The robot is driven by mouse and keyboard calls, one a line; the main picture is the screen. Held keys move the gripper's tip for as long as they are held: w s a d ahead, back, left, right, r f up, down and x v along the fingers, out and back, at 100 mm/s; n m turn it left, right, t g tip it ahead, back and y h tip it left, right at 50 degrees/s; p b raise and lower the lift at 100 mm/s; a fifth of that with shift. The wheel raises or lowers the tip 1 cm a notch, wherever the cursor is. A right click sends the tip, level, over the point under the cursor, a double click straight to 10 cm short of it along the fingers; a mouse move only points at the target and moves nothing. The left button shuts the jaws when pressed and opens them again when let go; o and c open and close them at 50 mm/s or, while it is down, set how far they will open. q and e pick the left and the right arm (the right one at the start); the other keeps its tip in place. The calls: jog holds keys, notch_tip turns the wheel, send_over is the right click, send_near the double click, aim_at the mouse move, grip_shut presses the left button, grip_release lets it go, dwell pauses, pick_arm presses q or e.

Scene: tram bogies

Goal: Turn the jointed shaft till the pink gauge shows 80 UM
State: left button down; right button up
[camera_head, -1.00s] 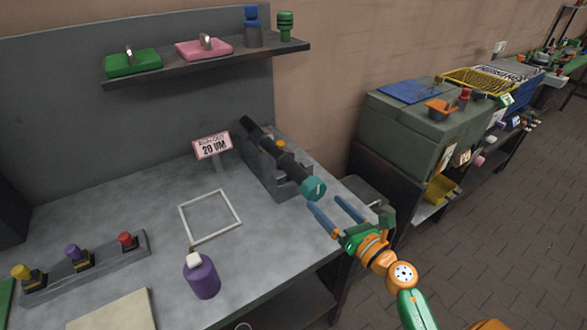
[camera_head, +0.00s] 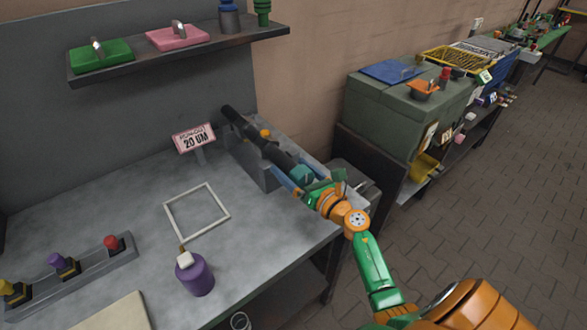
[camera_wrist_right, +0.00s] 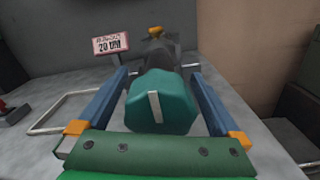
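The jointed shaft (camera_head: 268,150) is dark and lies in a grey cradle on the bench, with an orange piece near its middle. Its near end is a teal faceted knob (camera_head: 301,174), which shows a white mark, nearly upright, in the right wrist view (camera_wrist_right: 160,105). The pink gauge (camera_head: 194,138) beside the shaft reads 20 UM, also in the wrist view (camera_wrist_right: 110,44). My right gripper (camera_head: 294,174) is open, with its blue fingers on either side of the knob. A gap shows between the left finger and the knob. My left gripper is out of view.
A rail (camera_head: 86,277) with coloured knobs is at the left. A shelf (camera_head: 180,53) hangs above. A green-grey cabinet (camera_head: 395,120) stands to the right.

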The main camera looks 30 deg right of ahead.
jog(key=c, duration=1.3)
jog(key=shift+d+r+m+p, duration=0.1)
jog(key=shift+m+p, duration=0.25)
jog(key=shift+m, duration=0.75)
jog(key=m, duration=0.3)
jog(key=shift+m+p, duration=0.3)
jog(key=shift+p, duration=0.1)
jog(key=m, duration=0.3)
jog(key=m+p, duration=0.1)
jog(key=m, duration=0.1)
jog(key=shift+d+f+m, duration=0.1)
jog(key=shift+f+m, duration=0.1)
jog(key=shift+m, duration=0.2)
jog(key=o, duration=1.3)
